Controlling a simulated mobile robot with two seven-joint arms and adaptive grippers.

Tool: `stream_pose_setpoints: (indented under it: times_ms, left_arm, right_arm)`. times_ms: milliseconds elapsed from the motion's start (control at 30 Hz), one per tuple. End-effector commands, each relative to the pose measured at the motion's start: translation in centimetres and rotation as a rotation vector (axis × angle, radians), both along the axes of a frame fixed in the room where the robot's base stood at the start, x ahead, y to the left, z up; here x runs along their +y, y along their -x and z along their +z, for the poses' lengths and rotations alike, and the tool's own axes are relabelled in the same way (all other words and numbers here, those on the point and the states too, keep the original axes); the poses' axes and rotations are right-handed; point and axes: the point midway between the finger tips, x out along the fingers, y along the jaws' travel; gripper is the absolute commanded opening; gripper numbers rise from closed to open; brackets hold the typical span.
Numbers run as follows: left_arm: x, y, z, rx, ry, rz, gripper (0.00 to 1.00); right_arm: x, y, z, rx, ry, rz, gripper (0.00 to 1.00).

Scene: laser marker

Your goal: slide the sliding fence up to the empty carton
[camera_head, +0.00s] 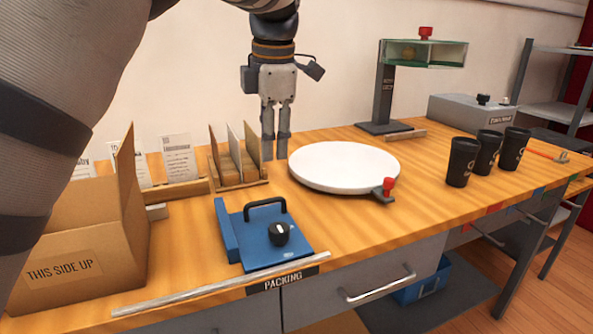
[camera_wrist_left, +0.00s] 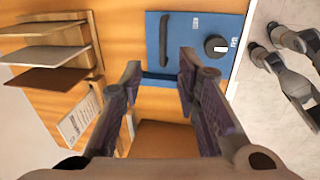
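The sliding fence (camera_head: 263,234) is a blue plate with an upright wall on its left, a black handle and a black knob. It lies on the bench, right of the empty carton (camera_head: 63,270) and apart from it. The fence also shows at the top of the left wrist view (camera_wrist_left: 197,30), with its handle and knob. My left gripper (camera_head: 275,158) points down in the air, empty. In the left wrist view its fingers (camera_wrist_left: 157,75) stand wide apart. My right gripper (camera_wrist_left: 267,43) shows there beyond the front edge, its fingers apart and empty.
A wooden card holder (camera_head: 240,180) stands behind the fence. A white turntable (camera_head: 343,166) with a red-knobbed clamp is at its right. Dark cups (camera_head: 462,160) stand farther right. A metal strip (camera_head: 215,288) runs along the front edge. Bare wood lies between carton and fence.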

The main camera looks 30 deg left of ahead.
Motion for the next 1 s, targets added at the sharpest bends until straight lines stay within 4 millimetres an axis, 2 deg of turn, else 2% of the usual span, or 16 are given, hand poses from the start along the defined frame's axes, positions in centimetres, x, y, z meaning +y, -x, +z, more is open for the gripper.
stream_pose_setpoints:
  times_ms: [67,167,400,600,733,967,1000]
  left_arm:
    - [0.0,0.0,-0.1,0.000,0.000,0.001,0.30]
    - [0.2,-0.1,-1.4,0.003,0.001,0.001,0.30]
    - [1.1,-0.7,-7.5,0.005,0.002,0.003,0.30]
    - [1.7,-1.2,-11.0,0.001,0.001,0.001,0.30]
    - [1.8,-1.3,-11.8,0.000,0.000,0.001,0.30]
    - [1.8,-1.4,-11.8,-0.002,0.000,0.001,0.30]
    - [1.8,-1.4,-11.8,-0.002,0.000,0.001,0.21]
  right_arm:
    - [0.0,0.1,0.0,0.003,0.000,0.000,0.25]
    - [0.0,0.2,0.1,0.005,0.000,0.000,0.25]
    - [0.0,0.2,0.0,0.005,0.000,0.000,0.25]
    - [0.0,0.2,0.0,0.006,0.000,0.000,0.25]
    - [0.0,0.2,0.0,0.006,0.000,0.000,0.25]
    - [0.0,0.2,0.0,0.006,0.000,0.000,0.25]
    - [0.0,0.2,0.0,0.006,0.000,0.000,0.25]
